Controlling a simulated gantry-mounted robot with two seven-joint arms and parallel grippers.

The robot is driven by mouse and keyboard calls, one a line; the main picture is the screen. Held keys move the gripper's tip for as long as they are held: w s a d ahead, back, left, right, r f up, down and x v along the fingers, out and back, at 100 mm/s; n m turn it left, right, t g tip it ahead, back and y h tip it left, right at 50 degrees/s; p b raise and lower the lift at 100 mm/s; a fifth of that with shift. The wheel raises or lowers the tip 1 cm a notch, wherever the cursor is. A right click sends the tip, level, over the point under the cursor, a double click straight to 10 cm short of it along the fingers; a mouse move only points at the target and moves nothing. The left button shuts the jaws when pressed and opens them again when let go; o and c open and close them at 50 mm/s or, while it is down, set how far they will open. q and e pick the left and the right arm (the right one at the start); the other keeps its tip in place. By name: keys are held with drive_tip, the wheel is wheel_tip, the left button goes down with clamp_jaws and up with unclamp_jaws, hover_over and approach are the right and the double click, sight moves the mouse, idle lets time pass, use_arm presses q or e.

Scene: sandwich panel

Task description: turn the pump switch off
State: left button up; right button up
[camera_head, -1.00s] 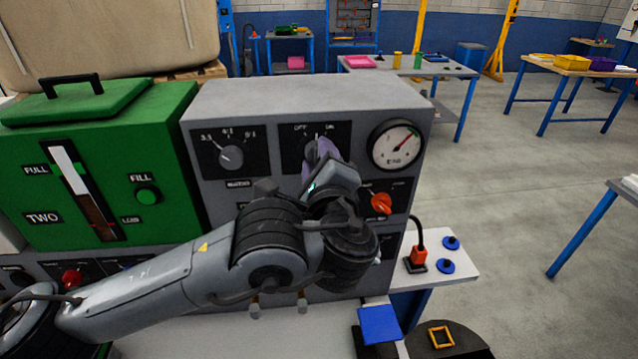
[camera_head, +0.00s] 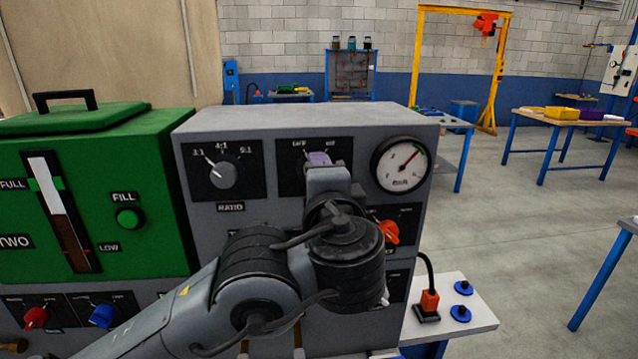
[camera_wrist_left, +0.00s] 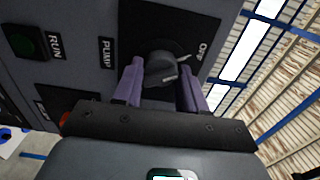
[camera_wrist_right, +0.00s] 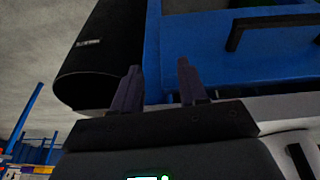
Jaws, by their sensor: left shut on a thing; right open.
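The pump switch is a dark round knob (camera_wrist_left: 162,68) on a black plate beside the PUMP label, in the left wrist view. The word OFF stands on the plate to the knob's right, and a short pale mark shows on that side. My left gripper (camera_wrist_left: 160,85) is shut on the knob, one purple finger on each side. In the head view my left gripper (camera_head: 319,160) is at the switch plate (camera_head: 290,157) and hides the knob. My right gripper (camera_wrist_right: 158,72) is open and empty in its wrist view; it is out of the head view.
Beside the switch are a ratio dial (camera_head: 223,172), a pressure gauge (camera_head: 401,165) and an orange knob (camera_head: 389,232). A green tank unit (camera_head: 90,190) stands left. A RUN button (camera_wrist_left: 26,42) is near the PUMP label. Blue structure (camera_wrist_right: 205,60) lies beyond my right gripper.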

drive_tip(key=shift+a, duration=0.1)
use_arm(q)
drive_tip(key=o, duration=1)
drive_tip(key=shift+o, duration=0.2)
